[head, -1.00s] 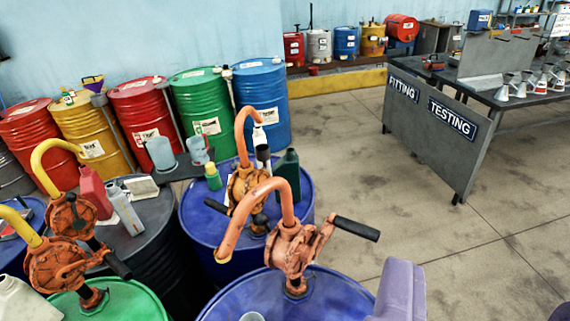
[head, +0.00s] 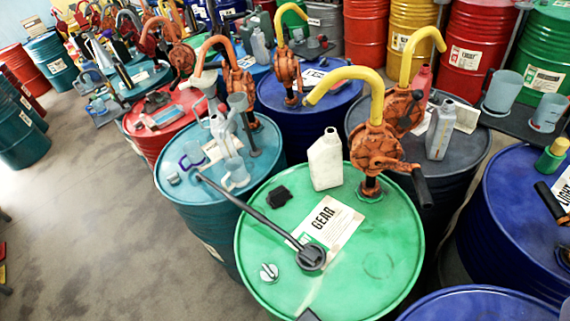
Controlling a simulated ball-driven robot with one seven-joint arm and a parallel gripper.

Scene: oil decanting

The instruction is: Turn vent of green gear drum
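The green gear drum (head: 258,228) stands at the lower middle of the head view, its top facing me, with a white GEAR label on it. A small round silver cap with a raised bar (head: 269,272), apparently the vent, sits near the drum top's front left edge. A long dark tool (head: 250,213) with a round black head lies across the label and reaches over the neighbouring teal drum. An orange hand pump (head: 378,150) with a yellow spout stands at the drum's back right.
A white jug (head: 325,160) and a black block (head: 279,196) are on the green drum. A teal drum (head: 190,212) with clear containers stands at left, dark and blue drums (head: 515,240) at right. Open floor (head: 95,235) lies at the left.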

